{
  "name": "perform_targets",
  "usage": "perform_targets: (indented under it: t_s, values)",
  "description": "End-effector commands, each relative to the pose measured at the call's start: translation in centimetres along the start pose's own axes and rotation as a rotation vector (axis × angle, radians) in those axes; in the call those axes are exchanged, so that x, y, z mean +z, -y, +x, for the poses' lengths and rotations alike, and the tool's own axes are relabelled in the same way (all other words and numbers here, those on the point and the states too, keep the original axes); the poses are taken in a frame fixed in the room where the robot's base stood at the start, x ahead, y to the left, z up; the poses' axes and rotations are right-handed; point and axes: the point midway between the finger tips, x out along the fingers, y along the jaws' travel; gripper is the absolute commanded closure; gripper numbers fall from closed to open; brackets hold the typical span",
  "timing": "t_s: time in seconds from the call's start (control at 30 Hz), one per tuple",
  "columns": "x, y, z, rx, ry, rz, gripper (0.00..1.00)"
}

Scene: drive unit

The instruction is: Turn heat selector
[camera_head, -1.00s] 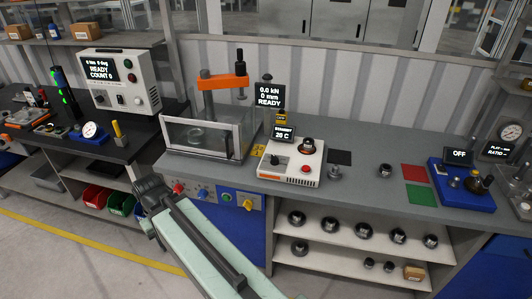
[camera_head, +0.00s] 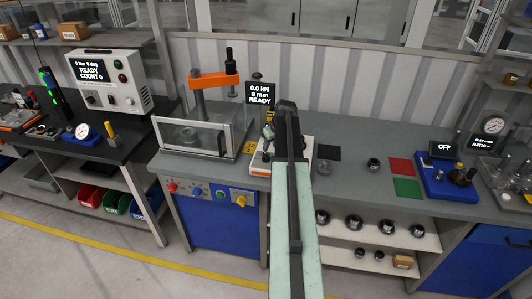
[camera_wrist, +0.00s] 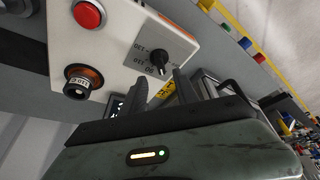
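The heat selector (camera_wrist: 158,63) is a small black knob on a grey scale plate with numbers, on a white heater box (camera_wrist: 112,55). The box also shows in the head view (camera_head: 308,152), on the bench and partly behind my arm. My gripper (camera_wrist: 162,79) is open, its two dark fingertips apart with nothing between them. In the wrist view the knob lies just beyond the fingertips, between their lines; I cannot tell whether they touch it. In the head view my arm hides the knob.
A red button (camera_wrist: 88,14) and a black round part with an orange ring (camera_wrist: 80,82) are on the same box. The press with its clear guard (camera_head: 192,137) stands to the left. A dark pad (camera_head: 327,153) lies to the right.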

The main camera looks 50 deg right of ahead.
Motion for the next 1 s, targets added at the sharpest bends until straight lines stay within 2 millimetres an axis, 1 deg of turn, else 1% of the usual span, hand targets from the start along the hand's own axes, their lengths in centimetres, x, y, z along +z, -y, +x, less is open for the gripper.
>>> perform_targets:
  t_s: [0.03, 0.17, 0.27, 0.37, 0.5, 0.63, 0.73, 0.97, 1.0]
  values:
    - [0.0, -0.2, 0.0, 0.001, -0.002, 0.001, 0.64]
    - [0.1, -0.1, 0.3, 0.001, -0.001, 0.000, 0.64]
    - [0.2, -0.1, 1.3, 0.000, -0.001, 0.000, 0.64]
    - [0.3, -0.1, 2.9, 0.000, 0.000, -0.001, 0.64]
    - [0.3, -0.1, 5.5, 0.000, 0.000, 0.000, 0.64]
    - [0.3, 0.0, 7.5, 0.000, 0.000, 0.000, 0.64]
    - [0.1, 0.0, 8.1, 0.000, 0.000, 0.000, 0.64]
    - [0.0, 0.1, 7.8, 0.000, 0.000, -0.001, 0.64]
    - [0.0, 0.1, 7.8, 0.000, 0.000, -0.001, 0.75]
